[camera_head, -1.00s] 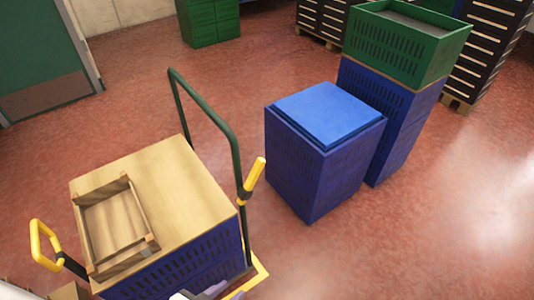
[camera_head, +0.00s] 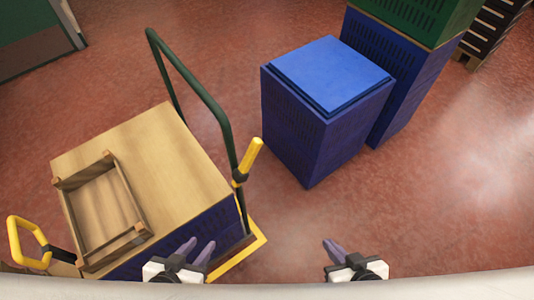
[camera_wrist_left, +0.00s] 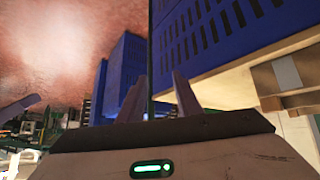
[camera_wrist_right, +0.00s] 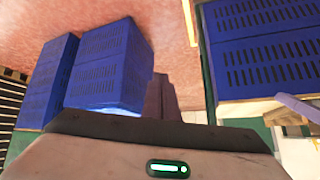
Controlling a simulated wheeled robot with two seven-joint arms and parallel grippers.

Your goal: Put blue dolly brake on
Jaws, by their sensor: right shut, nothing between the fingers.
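A cart (camera_head: 256,243) with a yellow base edge and a dark green handle bar (camera_head: 205,95) carries blue slotted crates (camera_head: 212,226) under a wooden board. A yellow lever (camera_head: 248,160) stands at its right by the bar. A yellow loop handle (camera_head: 24,240) is at its left. No part is clearly a brake. My left gripper (camera_head: 201,240) is in front of the cart's right side, its fingers apart and empty; they also show in the left wrist view (camera_wrist_left: 160,84). My right gripper (camera_head: 331,242) is over bare floor right of the cart, shut and empty.
A wooden tray (camera_head: 100,212) lies on the board. A blue crate stack with a blue lid (camera_head: 330,74) stands back right, beside a taller blue stack (camera_head: 398,75) topped by a green crate (camera_head: 430,16). The floor at front right is clear.

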